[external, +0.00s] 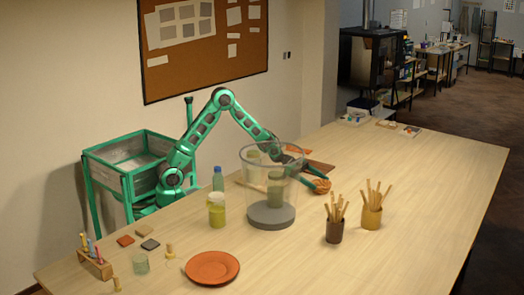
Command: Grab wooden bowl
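A small round brown bowl (318,187), which looks like the wooden bowl, sits on the table just right of a large clear cylinder. My gripper (311,174) is at the bowl, with a green finger reaching down to its upper edge. The clear cylinder stands in front of part of the gripper. The view is too small to tell whether the fingers are apart or closed on the rim.
The clear cylinder on a grey base (270,216) stands close to my gripper. A dark cup of sticks (334,231) and a yellow cup of sticks (371,217) stand nearer the front. An orange plate (212,267) lies at front left. The right side of the table (440,180) is clear.

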